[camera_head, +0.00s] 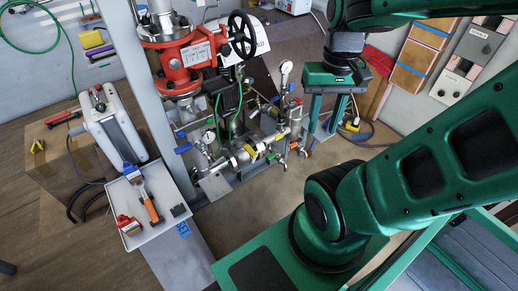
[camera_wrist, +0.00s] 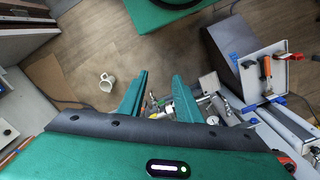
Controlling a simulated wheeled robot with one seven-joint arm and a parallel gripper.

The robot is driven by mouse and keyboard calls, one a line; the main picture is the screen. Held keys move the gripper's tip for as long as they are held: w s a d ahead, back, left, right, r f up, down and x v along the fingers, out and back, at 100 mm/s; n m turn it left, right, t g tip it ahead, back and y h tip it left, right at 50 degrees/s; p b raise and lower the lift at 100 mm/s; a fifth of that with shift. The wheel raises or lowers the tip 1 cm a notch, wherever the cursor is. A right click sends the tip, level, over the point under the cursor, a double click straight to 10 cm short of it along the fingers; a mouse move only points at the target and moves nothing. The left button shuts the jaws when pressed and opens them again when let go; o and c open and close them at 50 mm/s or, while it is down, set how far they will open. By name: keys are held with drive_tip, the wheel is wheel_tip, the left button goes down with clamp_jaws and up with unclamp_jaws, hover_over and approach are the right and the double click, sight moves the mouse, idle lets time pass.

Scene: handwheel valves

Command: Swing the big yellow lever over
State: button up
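A yellow handle (camera_head: 250,152), which looks like the yellow lever, sits on the metal pipework (camera_head: 244,157) at the centre of the head view. My gripper (camera_head: 324,122) hangs to the right of the pipework, fingers pointing down, apart from the lever. In the wrist view its two green fingers (camera_wrist: 160,76) are spread with nothing held between them. Part of the pipework (camera_wrist: 208,103) shows beside and behind the fingers there. I cannot make out the yellow lever clearly in the wrist view.
A red valve body (camera_head: 180,60) with a black handwheel (camera_head: 242,35) stands behind the pipework. Gauges and blue handles crowd around it. A tray (camera_head: 160,230) with tools is at front left. A white mug (camera_wrist: 107,82) is on the floor. Floor right of the pipework is partly open.

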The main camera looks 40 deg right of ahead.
drive_tip(key=shift+w, duration=0.25)
drive_tip(key=shift+o, duration=0.9)
drive_tip(key=w+d+f+m+t+y, duration=0.1)
drive_tip(key=w+f+m+t, duration=0.15)
drive_tip(key=w+f, duration=1)
drive_tip(key=m+t+y, duration=0.3)
drive_tip(key=m+t, duration=0.3)
drive_tip(key=m, duration=1)
approach(253, 153)
drive_tip(key=a+r, duration=0.7)
drive_tip(key=shift+w+d+f+m+t+h, duration=0.3)
drive_tip(key=shift+w+d+f+m+h, duration=0.5)
drive_tip(key=shift+f+m, duration=1.2)
drive_tip(key=shift+w+d+f+m+t+h, duration=0.4)
drive_tip(key=shift+w+f+m, duration=0.6)
drive_tip(key=shift+f+m, duration=0.95)
drive_tip(key=shift+w+d+f+m+t+h, duration=0.25)
drive_tip(key=shift+w+d+f+m+h, duration=0.9)
drive_tip(key=shift+f, duration=1.35)
drive_tip(key=shift+s+a+m+y, duration=0.15)
drive_tip(key=shift+a+m+y, duration=0.1)
drive_tip(key=shift+a+y, duration=0.25)
